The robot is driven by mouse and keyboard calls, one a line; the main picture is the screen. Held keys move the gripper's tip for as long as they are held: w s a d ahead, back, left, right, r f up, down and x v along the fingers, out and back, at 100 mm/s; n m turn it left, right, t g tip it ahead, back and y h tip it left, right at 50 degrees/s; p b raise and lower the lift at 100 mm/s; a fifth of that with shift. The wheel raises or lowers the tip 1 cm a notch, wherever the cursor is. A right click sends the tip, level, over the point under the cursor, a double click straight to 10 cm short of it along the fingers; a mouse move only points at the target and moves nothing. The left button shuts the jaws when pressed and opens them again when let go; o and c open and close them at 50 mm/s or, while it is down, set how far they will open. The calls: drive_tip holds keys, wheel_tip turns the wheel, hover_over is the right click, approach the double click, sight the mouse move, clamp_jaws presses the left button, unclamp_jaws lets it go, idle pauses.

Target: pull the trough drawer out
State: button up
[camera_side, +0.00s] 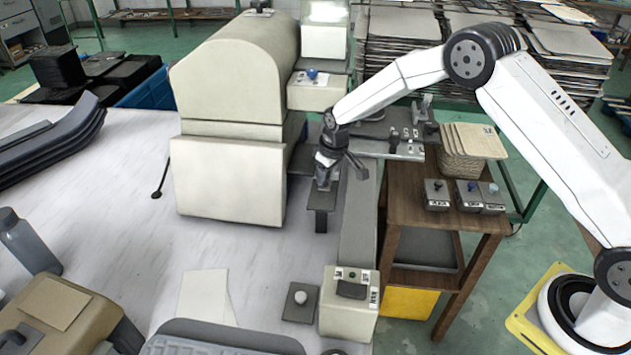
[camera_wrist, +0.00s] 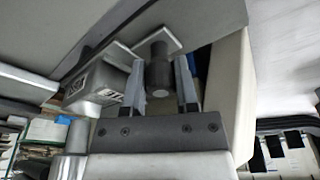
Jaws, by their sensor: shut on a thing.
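My gripper (camera_side: 325,180) points down beside the cream machine (camera_side: 228,180), over a dark grey bracket-like part (camera_side: 321,198). In the wrist view my two fingers (camera_wrist: 161,88) stand either side of a dark grey round knob (camera_wrist: 158,66) and are shut on it. The knob projects from a pale flat plate (camera_wrist: 158,42). I take the knob for the trough drawer's handle. The drawer body is not clearly visible, so I cannot tell how far out it is. In the side view my gripper hides the knob.
A long grey channel (camera_side: 358,215) runs right of my gripper to a cream control box (camera_side: 348,305). A wooden stand (camera_side: 400,205) with several switch boxes is further right. The white tabletop (camera_side: 130,240) left of the machine has free room.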

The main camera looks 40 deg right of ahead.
drive_tip(key=shift+s+a, duration=3.35)
drive_tip(key=o, duration=0.9)
drive_tip(key=shift+c, duration=0.2)
drive_tip(key=shift+r, duration=0.15)
wheel_tip(320, 180, up, 7)
